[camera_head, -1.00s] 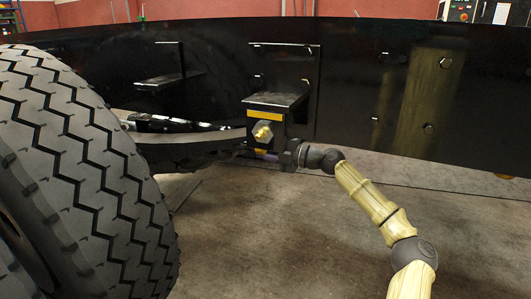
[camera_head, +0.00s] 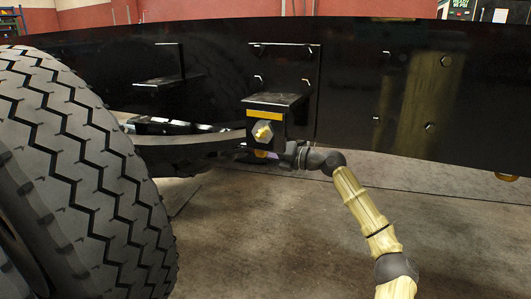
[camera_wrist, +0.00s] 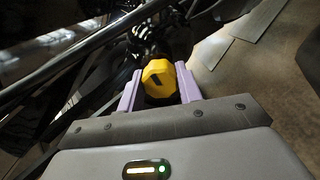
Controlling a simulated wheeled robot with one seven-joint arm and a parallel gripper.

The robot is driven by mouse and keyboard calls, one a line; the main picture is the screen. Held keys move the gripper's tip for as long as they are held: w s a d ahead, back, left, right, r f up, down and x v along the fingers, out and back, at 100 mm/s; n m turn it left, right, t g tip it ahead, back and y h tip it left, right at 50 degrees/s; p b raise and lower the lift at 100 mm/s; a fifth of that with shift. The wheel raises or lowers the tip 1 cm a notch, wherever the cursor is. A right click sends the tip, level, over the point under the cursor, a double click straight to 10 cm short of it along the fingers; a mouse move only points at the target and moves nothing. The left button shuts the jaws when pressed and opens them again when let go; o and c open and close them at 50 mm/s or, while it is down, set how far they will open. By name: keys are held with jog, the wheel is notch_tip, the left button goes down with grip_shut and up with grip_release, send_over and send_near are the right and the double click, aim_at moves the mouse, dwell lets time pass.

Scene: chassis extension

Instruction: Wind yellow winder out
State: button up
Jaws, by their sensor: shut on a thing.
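In the head view my gripper (camera_head: 276,156) is under the frame rail, just below a bracket with a brass-coloured bolt. It is mostly hidden there, with a small patch of yellow beside it. What the winder is mounted on is too dark to make out.
A large tyre (camera_head: 85,170) stands at the left. The black chassis rail (camera_head: 350,90) runs across above my arm, with the bracket (camera_head: 272,102) sticking out. In the wrist view, dark bars (camera_wrist: 90,55) pass close on the left. The floor (camera_head: 270,235) below is clear.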

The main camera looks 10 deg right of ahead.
jog(key=shift+w+a, duration=0.1)
jog(key=shift+a+n, duration=0.2)
jog(key=shift+n, duration=0.4)
jog(key=shift+s+d+f+n, duration=0.15)
jog(key=shift+s+d+n, duration=0.05)
jog(key=shift+n, duration=0.1)
jog(key=o, duration=1)
